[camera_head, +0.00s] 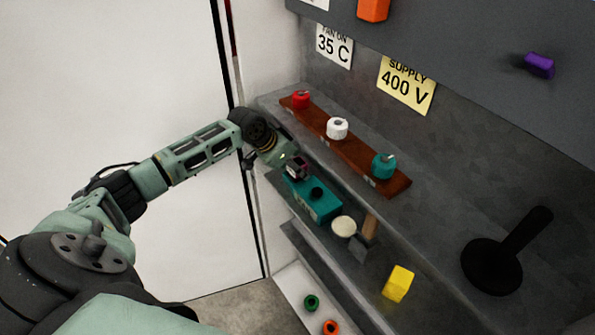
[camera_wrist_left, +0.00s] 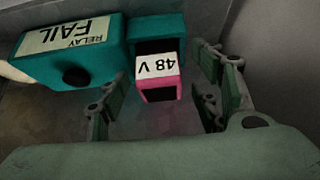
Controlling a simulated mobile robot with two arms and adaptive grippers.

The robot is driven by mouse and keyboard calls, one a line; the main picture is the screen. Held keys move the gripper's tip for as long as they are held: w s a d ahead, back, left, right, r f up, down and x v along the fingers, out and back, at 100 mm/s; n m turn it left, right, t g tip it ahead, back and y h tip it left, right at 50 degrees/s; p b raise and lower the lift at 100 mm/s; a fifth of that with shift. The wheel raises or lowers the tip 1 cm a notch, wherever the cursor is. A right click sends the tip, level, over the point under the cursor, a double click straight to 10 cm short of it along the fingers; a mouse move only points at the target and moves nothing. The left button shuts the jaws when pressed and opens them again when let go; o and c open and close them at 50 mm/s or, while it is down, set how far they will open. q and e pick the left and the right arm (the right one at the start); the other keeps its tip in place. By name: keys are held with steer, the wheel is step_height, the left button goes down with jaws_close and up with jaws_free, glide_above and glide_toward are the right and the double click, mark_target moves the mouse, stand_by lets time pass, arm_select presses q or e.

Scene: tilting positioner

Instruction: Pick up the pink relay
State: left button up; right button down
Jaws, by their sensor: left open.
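The pink relay (camera_wrist_left: 158,92) is a small block with a white "48 V" label on one face. In the head view the relay (camera_head: 298,168) is a small dark pink block at the far left end of the teal holder (camera_head: 318,207). My left gripper (camera_wrist_left: 160,102) is open, its fingers on either side of the relay with gaps showing. In the head view the left gripper (camera_head: 283,161) is partly hidden by its wrist. My right gripper is not in view.
A brown rack with red (camera_head: 301,99), white (camera_head: 337,128) and teal (camera_head: 384,165) knobs stands behind. A cream disc (camera_head: 343,227), a brown-handled grey tool (camera_head: 364,240), a yellow block (camera_head: 398,283) and a black-handled disc (camera_head: 492,266) lie to the right.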

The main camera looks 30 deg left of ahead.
arm_select(q)
steer(key=c, duration=1.3)
steer(key=shift+c, duration=0.3)
steer(key=shift+r, duration=0.15)
